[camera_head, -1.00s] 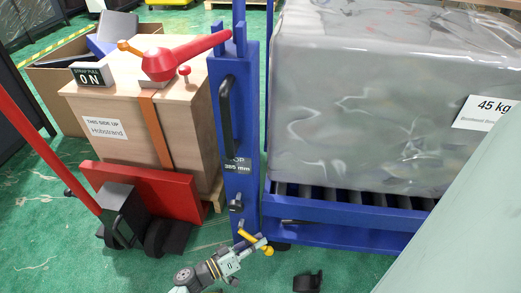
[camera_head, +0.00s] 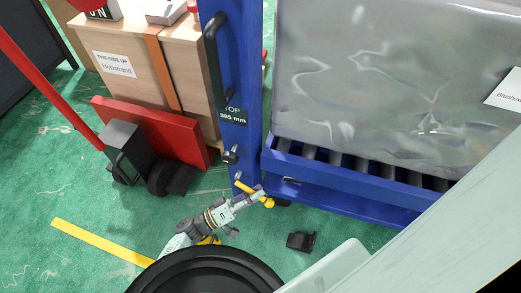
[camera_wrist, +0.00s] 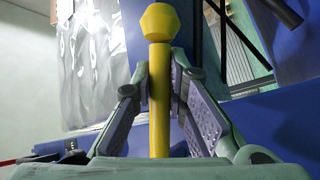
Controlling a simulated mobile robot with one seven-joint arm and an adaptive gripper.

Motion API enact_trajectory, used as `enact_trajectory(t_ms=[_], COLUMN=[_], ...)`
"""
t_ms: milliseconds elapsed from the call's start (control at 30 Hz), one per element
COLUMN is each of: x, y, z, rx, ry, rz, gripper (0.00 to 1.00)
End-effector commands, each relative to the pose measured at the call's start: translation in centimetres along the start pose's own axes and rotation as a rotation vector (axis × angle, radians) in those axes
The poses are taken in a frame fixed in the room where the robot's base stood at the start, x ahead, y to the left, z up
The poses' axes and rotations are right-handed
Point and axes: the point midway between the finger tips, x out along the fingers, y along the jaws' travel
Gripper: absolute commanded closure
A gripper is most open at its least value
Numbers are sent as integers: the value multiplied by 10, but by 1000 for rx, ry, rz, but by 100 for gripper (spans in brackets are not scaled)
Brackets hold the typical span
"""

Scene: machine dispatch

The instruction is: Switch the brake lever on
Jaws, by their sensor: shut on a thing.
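The brake lever, a yellow rod with a faceted yellow knob (camera_head: 268,202), sits low at the foot of the blue post (camera_head: 232,70). In the wrist view the yellow rod (camera_wrist: 159,105) stands between my fingers, with its knob above the fingertips. My gripper (camera_head: 257,193) is shut on the rod; it also shows in the wrist view (camera_wrist: 159,85), with a finger on each side. In the head view my gripper reaches the lever from the lower left. The lever's pivot is hard to make out, and I cannot tell its on or off position.
A grey wrapped load (camera_head: 370,80) rests on the blue roller frame (camera_head: 350,195) to the right. A red hand truck (camera_head: 160,135) and a wooden crate (camera_head: 125,70) stand left. A small black object (camera_head: 301,241) lies on the green floor. A yellow strip (camera_head: 100,241) marks clear floor at lower left.

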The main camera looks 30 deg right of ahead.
Motion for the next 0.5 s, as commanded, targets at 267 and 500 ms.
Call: enact_trajectory(t_ms=[267, 500], x=[2, 2], y=[1, 1], z=[0, 0], rx=[-13, -11], ry=[9, 8], rz=[10, 9], gripper=[100, 74])
